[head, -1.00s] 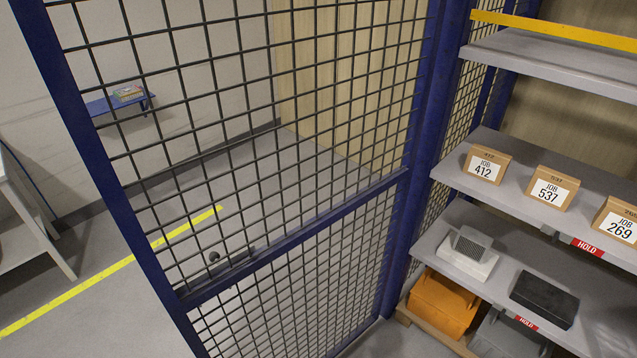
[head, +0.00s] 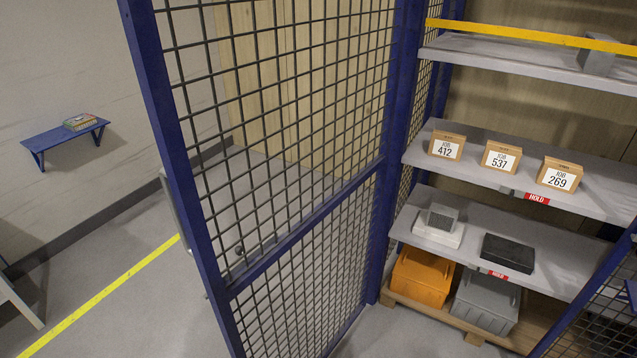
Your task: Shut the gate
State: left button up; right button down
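The gate (head: 285,253) is a blue-framed wire mesh panel standing in the middle of the head view. It stands swung out at an angle from the blue post (head: 401,130) beside the shelves, so the shelf bay is open to view. A small dark knob (head: 239,247) shows through the mesh, low near the gate's free edge. Neither of my grippers is in view.
Another blue mesh panel (head: 597,318) is at lower right. Floor with a yellow line (head: 105,292) is clear at left.

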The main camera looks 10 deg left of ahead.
aim_at(177, 177)
jog(key=k+j+z, duration=0.15)
jog(key=j, duration=0.2)
jog(key=j+z, duration=0.15)
jog(key=j, duration=0.2)
jog(key=k+j+z, duration=0.15)
jog(key=j+z, duration=0.2)
jog(key=j, duration=0.4)
jog(key=k+j+z, duration=0.15)
jog(key=j, duration=0.45)
jog(key=i+j+z, duration=0.15)
jog(key=j, duration=0.2)
jog(key=j+z, duration=0.1)
jog(key=j, duration=0.25)
jog(key=i+j+z, duration=0.15)
jog(key=j, duration=0.2)
jog(key=k+j, duration=0.15)
jog(key=k+j+z, duration=0.1)
jog(key=j, duration=0.25)
jog(key=k, duration=0.2)
jog(key=i+j+z, duration=0.1)
jog(key=i+z, duration=0.2)
jog(key=i+j+z, duration=0.15)
jog(key=z, duration=0.2)
jog(key=i, duration=0.1)
